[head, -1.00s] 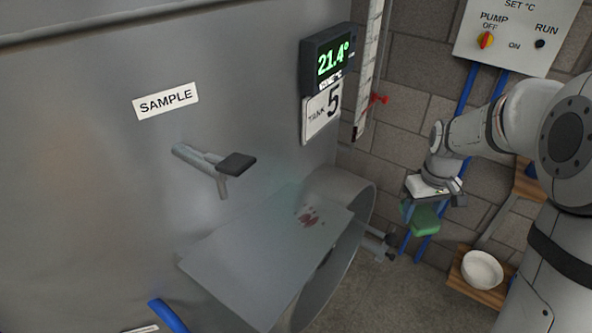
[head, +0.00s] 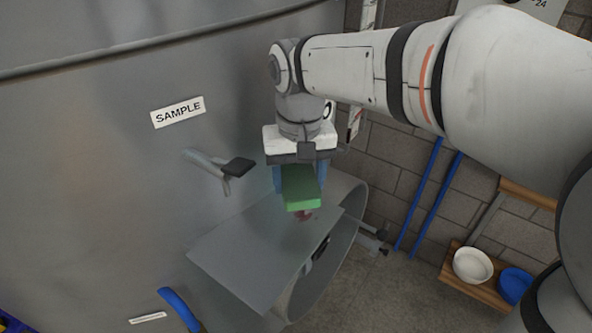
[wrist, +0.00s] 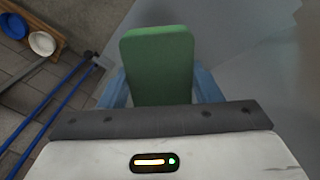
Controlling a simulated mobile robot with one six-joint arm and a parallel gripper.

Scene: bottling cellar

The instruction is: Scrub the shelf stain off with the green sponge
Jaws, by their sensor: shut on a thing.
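The green sponge (head: 301,188) is held in my gripper (head: 300,178), whose blue fingers are shut on its sides. In the wrist view the sponge (wrist: 158,65) sits between the two blue fingers of my gripper (wrist: 160,88). The grey metal shelf (head: 240,252) juts from the tank wall. The dark red stain (head: 304,215) shows just below the sponge's lower edge, near the shelf's far right part; the rest of it is hidden. The sponge appears over the stain; I cannot tell whether it touches the shelf.
A sample tap (head: 222,165) with a dark handle sticks out of the tank left of my gripper. A round manway (head: 350,225) with a handle lies behind the shelf. A white bowl (head: 473,265) and a blue bowl (head: 515,284) stand on a wooden wall shelf at right.

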